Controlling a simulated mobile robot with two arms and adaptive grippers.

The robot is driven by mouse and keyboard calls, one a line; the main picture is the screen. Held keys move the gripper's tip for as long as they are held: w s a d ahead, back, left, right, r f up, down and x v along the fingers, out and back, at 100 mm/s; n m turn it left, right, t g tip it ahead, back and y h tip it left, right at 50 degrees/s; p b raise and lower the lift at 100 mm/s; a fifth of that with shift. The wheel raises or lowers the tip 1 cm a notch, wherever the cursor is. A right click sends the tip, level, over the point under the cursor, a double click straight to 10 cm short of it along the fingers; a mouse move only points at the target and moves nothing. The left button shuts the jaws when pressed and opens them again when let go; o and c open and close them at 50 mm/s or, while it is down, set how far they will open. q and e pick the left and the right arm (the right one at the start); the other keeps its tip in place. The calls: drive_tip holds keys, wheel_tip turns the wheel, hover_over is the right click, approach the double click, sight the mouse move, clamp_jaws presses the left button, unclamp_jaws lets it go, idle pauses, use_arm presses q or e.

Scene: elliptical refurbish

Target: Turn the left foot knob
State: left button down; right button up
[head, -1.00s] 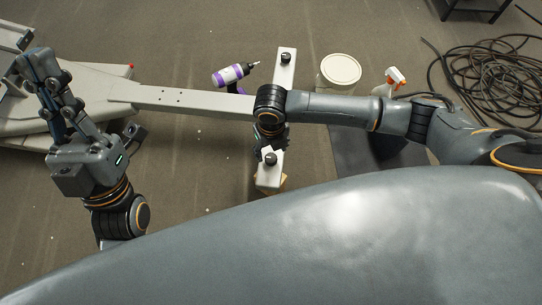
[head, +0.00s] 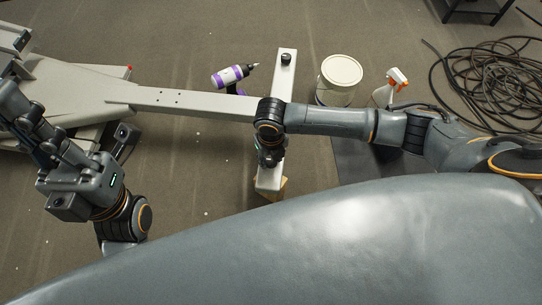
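The pale crossbar foot (head: 269,180) of the elliptical runs from the top middle down toward my body. A black knob (head: 286,58) sits on its far end, with nothing touching it. My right gripper (head: 270,158) points down over the near end of the crossbar. It covers the spot where the near knob was visible earlier, so that knob is hidden. I cannot see whether the fingers are around it or shut. My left gripper (head: 32,125) is at the left, over the machine's body and away from the crossbar. Its finger opening is unclear.
A pale beam (head: 190,101) joins the crossbar to the elliptical's body (head: 60,90). A purple and white power tool (head: 232,76), a white bucket (head: 340,78), a spray bottle (head: 390,88) and coiled black cable (head: 490,80) lie beyond. Floor left of the near crossbar is clear.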

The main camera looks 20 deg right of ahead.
drive_tip(key=shift+c, duration=1.3)
